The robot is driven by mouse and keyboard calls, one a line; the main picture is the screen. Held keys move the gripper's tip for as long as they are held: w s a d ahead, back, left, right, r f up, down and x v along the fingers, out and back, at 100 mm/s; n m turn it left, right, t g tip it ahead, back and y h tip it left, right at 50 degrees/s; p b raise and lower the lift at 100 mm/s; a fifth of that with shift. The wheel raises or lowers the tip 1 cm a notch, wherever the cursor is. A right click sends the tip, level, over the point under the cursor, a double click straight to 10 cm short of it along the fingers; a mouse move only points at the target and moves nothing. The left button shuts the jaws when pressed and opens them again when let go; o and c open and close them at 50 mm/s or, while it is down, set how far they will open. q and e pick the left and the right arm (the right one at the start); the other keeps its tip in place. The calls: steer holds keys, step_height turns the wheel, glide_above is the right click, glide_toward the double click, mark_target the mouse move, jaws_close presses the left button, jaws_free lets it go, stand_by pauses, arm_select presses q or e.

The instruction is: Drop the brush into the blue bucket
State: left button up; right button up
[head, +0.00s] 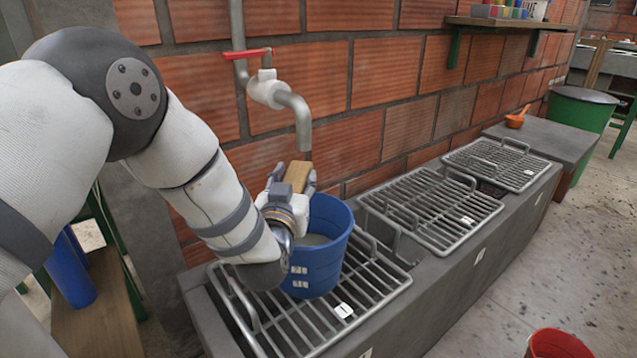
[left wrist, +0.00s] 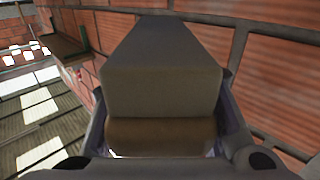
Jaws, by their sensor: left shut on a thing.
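The blue bucket (head: 326,258) stands upright on the nearest metal grate, below the tap, with something greyish inside it. My left gripper (head: 290,188) is shut on the brush (head: 298,174), a brown block with a grey part. It holds the brush at the bucket's left side, above rim height in the picture. I cannot tell whether the brush is fully over the opening. In the left wrist view the brush (left wrist: 160,78) fills the middle, with its grey part above a brown part between the fingers. My right gripper is out of view.
A grey pipe (head: 296,105) with a red-handled valve comes down just above the brush. More grates (head: 440,212) continue along the concrete bench. A brick wall (head: 370,90) stands behind. A red bucket (head: 556,344) is on the floor at bottom right.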

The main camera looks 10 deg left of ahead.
arm_select(q)
steer(key=shift+a+f, duration=0.1)
steer(key=shift+f, duration=0.15)
step_height(320, 180, down, 6)
steer(key=b, duration=0.5)
steer(key=shift+w+r, duration=0.15)
steer(key=shift+r, duration=0.1)
steer(key=o, duration=1.4)
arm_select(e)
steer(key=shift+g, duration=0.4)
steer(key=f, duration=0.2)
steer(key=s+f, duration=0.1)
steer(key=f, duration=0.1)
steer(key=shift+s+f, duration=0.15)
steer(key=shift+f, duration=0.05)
arm_select(q)
steer(key=s+d, duration=0.1)
steer(key=s, duration=1.1)
steer(key=shift+d, duration=0.35)
